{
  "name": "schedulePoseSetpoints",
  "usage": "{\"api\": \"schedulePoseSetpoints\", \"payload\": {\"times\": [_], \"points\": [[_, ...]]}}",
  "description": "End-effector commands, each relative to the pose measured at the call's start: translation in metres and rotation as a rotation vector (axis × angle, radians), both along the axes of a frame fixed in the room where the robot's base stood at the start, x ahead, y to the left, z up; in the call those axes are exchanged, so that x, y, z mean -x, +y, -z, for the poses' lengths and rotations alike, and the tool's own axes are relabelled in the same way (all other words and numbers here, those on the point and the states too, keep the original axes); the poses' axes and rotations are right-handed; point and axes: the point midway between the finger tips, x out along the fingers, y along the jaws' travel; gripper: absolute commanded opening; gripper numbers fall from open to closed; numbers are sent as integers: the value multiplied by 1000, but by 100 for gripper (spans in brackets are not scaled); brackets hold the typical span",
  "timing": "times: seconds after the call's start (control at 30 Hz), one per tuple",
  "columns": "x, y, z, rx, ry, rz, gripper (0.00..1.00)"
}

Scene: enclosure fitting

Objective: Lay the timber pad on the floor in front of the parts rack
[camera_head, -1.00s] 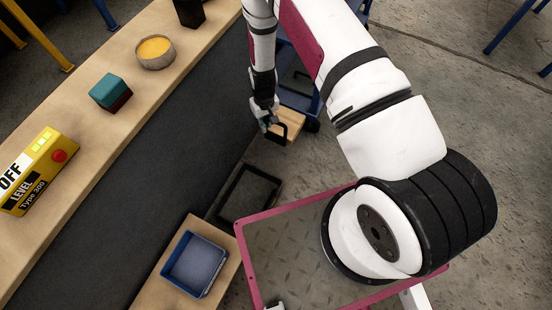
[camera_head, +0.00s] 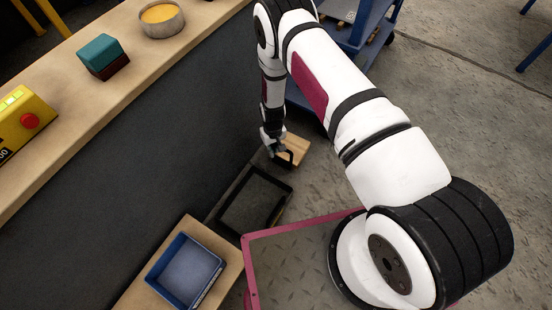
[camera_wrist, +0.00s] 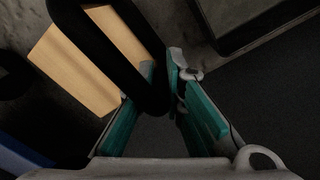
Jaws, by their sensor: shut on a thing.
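The timber pad (camera_head: 296,148) is a pale wooden block with a black loop handle (camera_head: 287,158). It is low down beside the dark bench front in the head view. My gripper (camera_head: 272,146) is shut on the handle, with the pad to its right. In the wrist view the pad (camera_wrist: 88,62) lies at the upper left behind the black loop, and my gripper's teal fingers (camera_wrist: 166,82) are at the loop's lower end. I cannot tell whether the pad touches the floor. A blue wheeled frame (camera_head: 378,40) with shelves stands behind my arm; I cannot tell if it is the parts rack.
An empty-looking black tray (camera_head: 255,202) lies just below the pad in the head view. A blue bin (camera_head: 186,270) sits on a low wooden ledge (camera_head: 215,238). The long bench (camera_head: 160,55) runs along the left. Grey floor (camera_head: 455,110) is open at right.

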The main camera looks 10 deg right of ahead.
Motion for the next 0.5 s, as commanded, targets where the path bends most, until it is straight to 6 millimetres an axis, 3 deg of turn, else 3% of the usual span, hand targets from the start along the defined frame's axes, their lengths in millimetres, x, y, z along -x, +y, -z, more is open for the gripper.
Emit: {"api": "schedulePoseSetpoints", "payload": {"times": [0.03, 0.5], "points": [[0, 0, 11, 1, -1, 0, 0], [-1, 0, 57, 1, -2, -1, 0]]}}
